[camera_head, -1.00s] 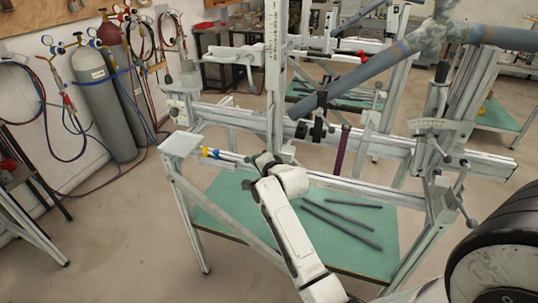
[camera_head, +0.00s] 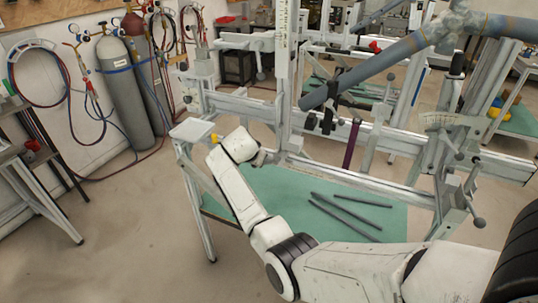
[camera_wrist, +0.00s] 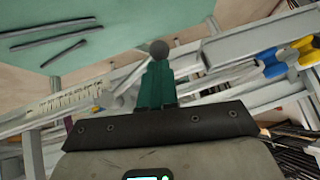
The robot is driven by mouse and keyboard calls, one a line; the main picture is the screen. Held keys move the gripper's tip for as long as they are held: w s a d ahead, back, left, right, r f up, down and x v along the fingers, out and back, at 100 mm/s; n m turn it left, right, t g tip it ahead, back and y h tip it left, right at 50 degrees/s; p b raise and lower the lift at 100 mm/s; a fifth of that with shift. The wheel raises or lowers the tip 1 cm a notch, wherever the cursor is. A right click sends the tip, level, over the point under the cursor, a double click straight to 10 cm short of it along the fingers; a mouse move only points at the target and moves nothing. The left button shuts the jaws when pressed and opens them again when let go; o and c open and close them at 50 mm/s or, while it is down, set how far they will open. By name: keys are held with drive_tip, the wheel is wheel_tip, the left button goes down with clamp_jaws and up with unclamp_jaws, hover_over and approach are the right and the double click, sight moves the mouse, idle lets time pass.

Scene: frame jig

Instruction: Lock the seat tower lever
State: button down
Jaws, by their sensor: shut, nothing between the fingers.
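In the wrist view a round dark grey knob (camera_wrist: 160,48), probably the lever's end, shows right at the tips of my gripper (camera_wrist: 156,66). The dark green fingers are together with nothing between them. I cannot tell if they touch the knob, and the rest of its lever is hidden. In the head view my gripper (camera_head: 260,158) is low beside the foot of the upright post with a scale (camera_head: 283,70), probably the seat tower. My arm covers part of that area, and no lever is clearly seen there.
The jig's long lower rail (camera_head: 355,180) runs right from the post. Blue-grey frame tubes (camera_head: 380,70) slant above it. Dark rods (camera_head: 345,215) lie on the green shelf (camera_head: 300,190). Other ball-ended levers (camera_head: 478,221) are at the right tower. Yellow and blue handles (camera_wrist: 272,62) show in the wrist view.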

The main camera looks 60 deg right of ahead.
wheel_tip(320, 180, down, 3)
drive_tip(key=n+g+b, duration=0.1)
drive_tip(key=g+b, duration=0.1)
drive_tip(key=b, duration=0.1)
drive_tip(key=shift+s+r+g, duration=0.1)
drive_tip(key=shift+r+g, duration=0.05)
drive_tip(key=shift+g, duration=0.15)
drive_tip(key=shift+s+b, duration=0.1)
drive_tip(key=shift+b, duration=0.3)
drive_tip(key=r+p, duration=0.2)
drive_tip(key=r, duration=0.2)
drive_tip(key=shift+w+d+p, duration=0.25)
drive_tip(key=shift+w+p, duration=0.05)
drive_tip(key=shift+p, duration=0.1)
drive_tip(key=w+b+v, duration=0.1)
drive_tip(key=v, duration=0.9)
drive_tip(key=shift+a+f, duration=0.1)
